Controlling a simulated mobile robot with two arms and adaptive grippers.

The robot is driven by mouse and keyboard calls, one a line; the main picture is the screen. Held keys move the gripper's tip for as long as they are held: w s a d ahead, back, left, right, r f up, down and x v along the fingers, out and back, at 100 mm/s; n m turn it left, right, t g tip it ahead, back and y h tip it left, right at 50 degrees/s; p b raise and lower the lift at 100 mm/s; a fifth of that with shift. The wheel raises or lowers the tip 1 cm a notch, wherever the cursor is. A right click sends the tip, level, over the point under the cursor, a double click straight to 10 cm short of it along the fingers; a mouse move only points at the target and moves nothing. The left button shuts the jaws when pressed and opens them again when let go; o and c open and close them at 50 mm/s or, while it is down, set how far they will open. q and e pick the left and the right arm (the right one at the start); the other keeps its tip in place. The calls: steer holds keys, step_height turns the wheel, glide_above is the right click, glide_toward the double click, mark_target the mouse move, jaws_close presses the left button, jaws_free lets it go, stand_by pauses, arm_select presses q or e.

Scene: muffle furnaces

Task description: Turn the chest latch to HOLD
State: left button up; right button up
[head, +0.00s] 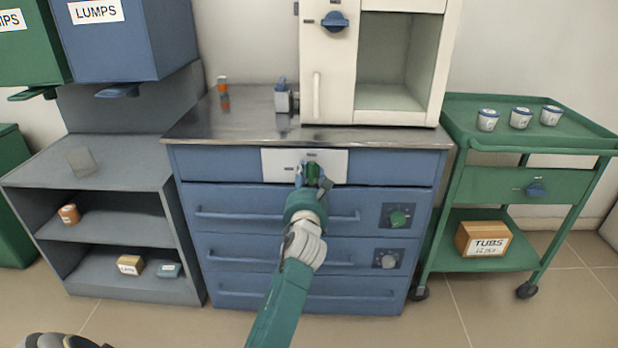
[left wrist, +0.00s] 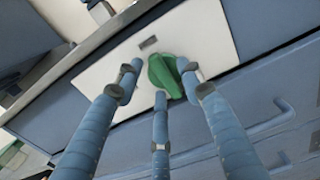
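The blue chest (head: 230,165) has a white plate (head: 335,165) at the front of its top section. A green knob (head: 312,172), which I take to be the latch, sits on this plate and also shows in the left wrist view (left wrist: 166,75). My left gripper (head: 314,182) is right in front of the knob and partly hides it in the head view. In the left wrist view its fingers (left wrist: 158,82) are spread around the knob, with a gap on the left side and one finger close to or touching the right side. The plate's small marks are unreadable.
The chest front also has a green knob (head: 398,217), a grey knob (head: 389,260) and long handles. A white furnace (head: 340,70) stands on top. A grey shelf (head: 110,165) is at left, a green cart (head: 500,185) at right.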

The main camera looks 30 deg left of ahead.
arm_select(q)
jaws_close()
